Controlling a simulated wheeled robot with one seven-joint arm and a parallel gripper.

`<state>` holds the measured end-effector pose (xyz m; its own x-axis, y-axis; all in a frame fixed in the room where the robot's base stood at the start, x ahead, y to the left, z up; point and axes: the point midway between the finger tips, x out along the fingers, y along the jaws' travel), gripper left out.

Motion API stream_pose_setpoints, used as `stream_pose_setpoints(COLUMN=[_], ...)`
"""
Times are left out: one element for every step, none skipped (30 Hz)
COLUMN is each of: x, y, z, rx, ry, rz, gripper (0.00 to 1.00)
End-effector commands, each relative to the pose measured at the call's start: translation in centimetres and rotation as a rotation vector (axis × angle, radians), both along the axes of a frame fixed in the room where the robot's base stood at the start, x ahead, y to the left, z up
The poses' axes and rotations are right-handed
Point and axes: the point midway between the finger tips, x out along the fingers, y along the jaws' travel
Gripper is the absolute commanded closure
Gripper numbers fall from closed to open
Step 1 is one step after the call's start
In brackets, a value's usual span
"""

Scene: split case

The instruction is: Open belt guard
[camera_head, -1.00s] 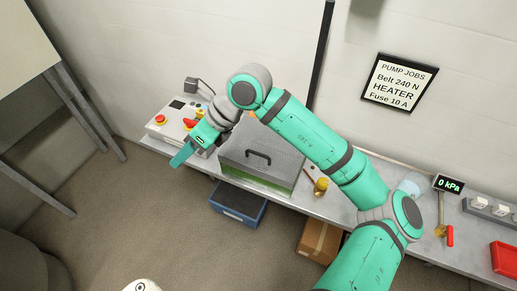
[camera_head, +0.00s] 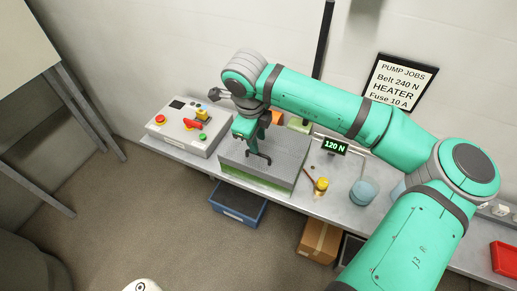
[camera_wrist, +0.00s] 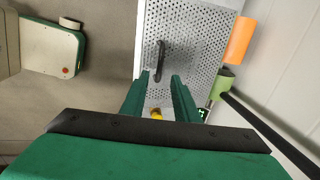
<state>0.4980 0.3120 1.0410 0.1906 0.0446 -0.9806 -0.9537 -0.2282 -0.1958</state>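The belt guard (camera_head: 285,165) is a grey perforated cover over a green base on the bench, with a black bar handle (camera_head: 260,158) on top. The guard looks closed. In the wrist view the perforated cover (camera_wrist: 195,35) fills the upper middle, and the handle (camera_wrist: 161,55) runs lengthwise just beyond the fingertips. My gripper (camera_head: 254,146) is over the cover at the handle, fingers pointing down. In the wrist view my gripper (camera_wrist: 161,78) is open, one finger on each side of the handle's near end. Contact cannot be told.
A control box (camera_head: 180,133) with a red lever stands left of the guard. A display (camera_head: 335,147) reads 120 N. A blue bin (camera_head: 238,204) and cardboard box (camera_head: 319,240) are below.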

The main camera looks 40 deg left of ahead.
Motion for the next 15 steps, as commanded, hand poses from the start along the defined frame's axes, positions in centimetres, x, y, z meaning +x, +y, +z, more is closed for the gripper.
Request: stream_pose_setpoints(x=[0.1, 0.2, 0.3, 0.4, 0.5, 0.6, 0.7, 0.8, 0.9, 0.9, 1.0, 1.0, 1.1, 1.1, 1.1], y=[0.1, 0.1, 0.1, 0.1, 0.2, 0.2, 0.2, 0.2, 0.2, 0.3, 0.3, 0.3, 0.3, 0.3, 0.3], z=[-1.0, -1.6, -2.2, -2.7, -3.2, -3.8, -4.1, -4.5, -4.9, -5.2, -5.4, -5.7, -5.9, -6.0, -6.1], rx=[0.000, 0.000, 0.000, 0.000, 0.000, 0.000, 0.000, 0.000, 0.000, 0.000, 0.000, 0.001, 0.001, 0.001, 0.001], ry=[0.003, 0.004, 0.004, 0.003, 0.004, 0.004, 0.002, 0.003, 0.003, 0.002, 0.002, 0.001, 0.001, 0.001, 0.001], rz=[-0.001, -0.001, -0.001, -0.001, -0.001, 0.000, 0.000, 0.000, 0.001, 0.001, 0.001, 0.001, 0.001, 0.001, 0.001], gripper=[0.72, 0.72, 0.72, 0.72, 0.72, 0.72, 0.72, 0.72, 0.72, 0.72, 0.72, 0.72, 0.72, 0.72, 0.72])
